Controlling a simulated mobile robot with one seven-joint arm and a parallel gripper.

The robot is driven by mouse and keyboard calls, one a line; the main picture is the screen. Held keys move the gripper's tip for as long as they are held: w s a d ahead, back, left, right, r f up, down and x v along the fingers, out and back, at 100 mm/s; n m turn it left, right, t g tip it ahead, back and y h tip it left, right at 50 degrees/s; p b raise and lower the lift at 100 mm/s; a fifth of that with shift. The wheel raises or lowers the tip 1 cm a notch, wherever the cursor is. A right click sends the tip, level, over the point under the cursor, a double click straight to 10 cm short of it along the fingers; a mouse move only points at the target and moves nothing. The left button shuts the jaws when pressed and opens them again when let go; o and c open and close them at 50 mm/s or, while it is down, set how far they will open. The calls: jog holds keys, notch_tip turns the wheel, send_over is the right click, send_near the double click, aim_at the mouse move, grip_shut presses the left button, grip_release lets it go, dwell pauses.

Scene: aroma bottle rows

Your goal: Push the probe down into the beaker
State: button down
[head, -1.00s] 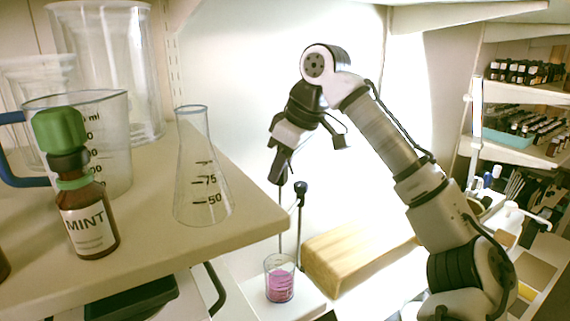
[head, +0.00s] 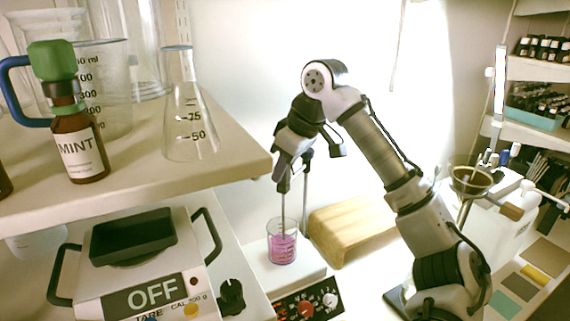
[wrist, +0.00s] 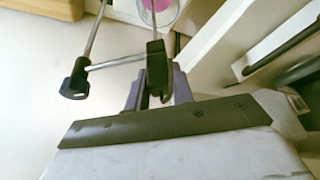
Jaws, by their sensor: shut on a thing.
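The beaker (head: 282,252) is clear glass with pink liquid and stands on the white top of a hotplate (head: 290,277). Its pink contents also show at the top edge of the wrist view (wrist: 163,10). The probe (head: 283,212) is a thin, dark, near-upright rod, and its lower part reaches into the beaker. How deep its tip sits is unclear. My gripper (head: 283,184) is above the beaker, shut on the probe's dark upper end. In the wrist view my gripper (wrist: 155,95) has its fingers at either side of the black probe head (wrist: 157,65).
A stand rod (head: 306,200) rises right behind the probe. A wooden block (head: 350,230) lies to the right. A shelf (head: 215,180) at left carries a mint bottle (head: 78,140) and a flask (head: 190,120). Below it is a scale reading OFF (head: 150,290).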

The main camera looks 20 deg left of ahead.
jog(key=c, duration=1.2)
grip_release()
jog(key=shift+f, duration=0.35)
jog(key=shift+r, duration=0.1)
jog(key=v, duration=1.3)
jog(key=shift+r, duration=0.4)
jog(key=shift+d, duration=0.1)
